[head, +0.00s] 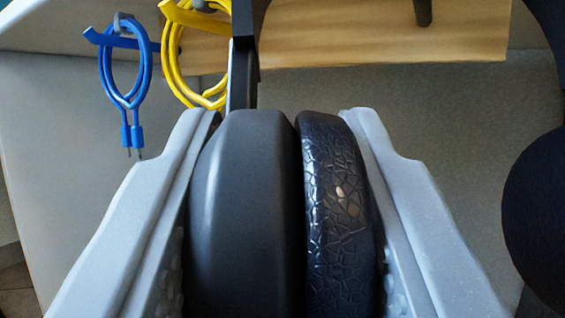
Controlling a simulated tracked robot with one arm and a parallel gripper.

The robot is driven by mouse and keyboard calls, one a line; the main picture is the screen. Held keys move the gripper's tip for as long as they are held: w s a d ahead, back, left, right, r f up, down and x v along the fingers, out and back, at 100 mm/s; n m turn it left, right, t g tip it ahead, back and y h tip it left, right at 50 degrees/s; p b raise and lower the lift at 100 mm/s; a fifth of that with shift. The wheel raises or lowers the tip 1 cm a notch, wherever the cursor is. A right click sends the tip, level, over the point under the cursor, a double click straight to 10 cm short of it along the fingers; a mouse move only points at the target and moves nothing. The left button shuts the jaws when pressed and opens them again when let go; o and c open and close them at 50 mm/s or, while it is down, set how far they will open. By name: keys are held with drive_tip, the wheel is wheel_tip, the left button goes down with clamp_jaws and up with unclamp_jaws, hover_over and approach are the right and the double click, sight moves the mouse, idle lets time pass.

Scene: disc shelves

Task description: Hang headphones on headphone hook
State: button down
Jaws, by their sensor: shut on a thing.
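My gripper (280,118) fills the lower middle of the head view. Its two grey fingers are shut on one ear cup of the black headphones (245,215). The smooth shell lies against the left finger and the cracked-looking cushion lies on the right finger's side. The headband arm rises from the cup to the top edge, where it leaves the picture. A large dark rounded shape at the right edge may be the other ear cup; I cannot tell. A dark peg (423,12) on the wooden board may be the headphone hook; its top is cut off.
A wooden board (385,45) runs along the top. A coiled blue cable (123,65) and a coiled yellow cable (172,60) hang at the upper left, the yellow one close to the headband arm. The grey surface below the board looks bare.

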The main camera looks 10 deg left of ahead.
drive_tip(key=shift+w+d+f+b, duration=0.1)
drive_tip(key=shift+w+d+b, duration=0.2)
drive_tip(key=shift+w+b, duration=0.45)
drive_tip(key=shift+w+d+f+b, duration=0.1)
drive_tip(key=shift+w+d+b, duration=0.2)
drive_tip(key=shift+w+b, duration=0.4)
drive_tip(key=shift+w+d+f+b, duration=0.1)
drive_tip(key=shift+w+f+b, duration=0.15)
drive_tip(key=shift+w, duration=0.3)
drive_tip(key=shift+d+f, duration=0.1)
drive_tip(key=shift+f, duration=0.05)
drive_tip(key=c, duration=1)
unclamp_jaws()
drive_tip(key=shift+w, duration=0.1)
drive_tip(key=shift+o, duration=0.3)
